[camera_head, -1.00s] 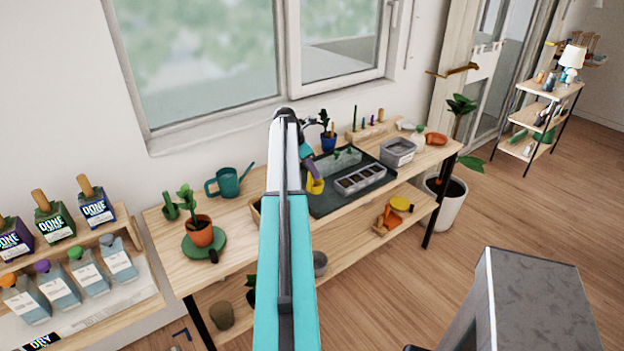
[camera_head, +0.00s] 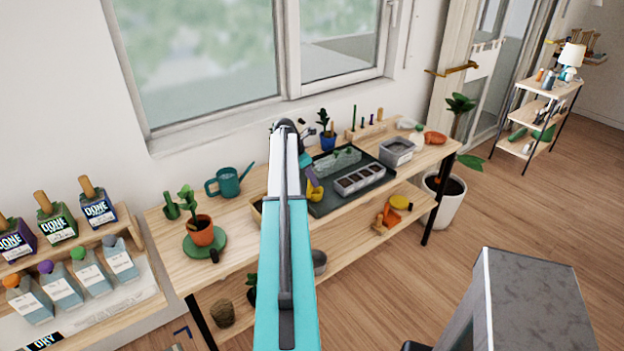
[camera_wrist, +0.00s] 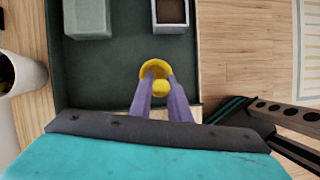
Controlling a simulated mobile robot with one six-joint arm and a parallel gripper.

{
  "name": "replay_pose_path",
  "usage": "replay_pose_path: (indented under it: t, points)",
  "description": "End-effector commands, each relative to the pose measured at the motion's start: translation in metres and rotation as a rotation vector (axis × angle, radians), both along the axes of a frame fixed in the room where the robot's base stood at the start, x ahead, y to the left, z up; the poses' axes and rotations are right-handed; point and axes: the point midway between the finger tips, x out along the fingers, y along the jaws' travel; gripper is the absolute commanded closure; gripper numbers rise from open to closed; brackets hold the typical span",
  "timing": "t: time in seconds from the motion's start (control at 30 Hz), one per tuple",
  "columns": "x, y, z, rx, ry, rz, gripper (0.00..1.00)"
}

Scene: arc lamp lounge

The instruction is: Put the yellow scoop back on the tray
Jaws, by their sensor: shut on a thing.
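The yellow scoop (camera_head: 314,190) is at the near left part of the dark tray (camera_head: 323,208) in the head view. My gripper (camera_wrist: 161,88) is shut on the yellow scoop (camera_wrist: 156,68) in the wrist view, with its two purple fingers closed around the scoop's near part. The scoop's round end points away from my gripper, over the tray (camera_wrist: 118,70) near its edge. I cannot tell whether the scoop touches the tray. In the head view my arm hides part of the tray's left side.
A grey tub (camera_head: 396,152) stands right of the tray. A teal watering can (camera_head: 228,183) and a potted plant (camera_head: 201,231) stand left. The wooden bench top (camera_head: 160,238) is partly clear.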

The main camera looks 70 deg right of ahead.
Motion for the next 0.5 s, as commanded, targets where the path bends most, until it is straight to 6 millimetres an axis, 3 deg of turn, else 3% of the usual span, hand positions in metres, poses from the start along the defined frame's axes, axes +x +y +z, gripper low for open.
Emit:
replay_pose_path:
  t: [0.03,0.13,0.5]
  points:
    - [0.0000,0.0000,-0.0009,0.000,0.000,0.000,0.82]
    - [0.0000,0.0000,-0.0005,0.000,0.000,0.000,0.65]
    - [0.0000,0.0000,0.0010,0.000,0.000,0.000,0.65]
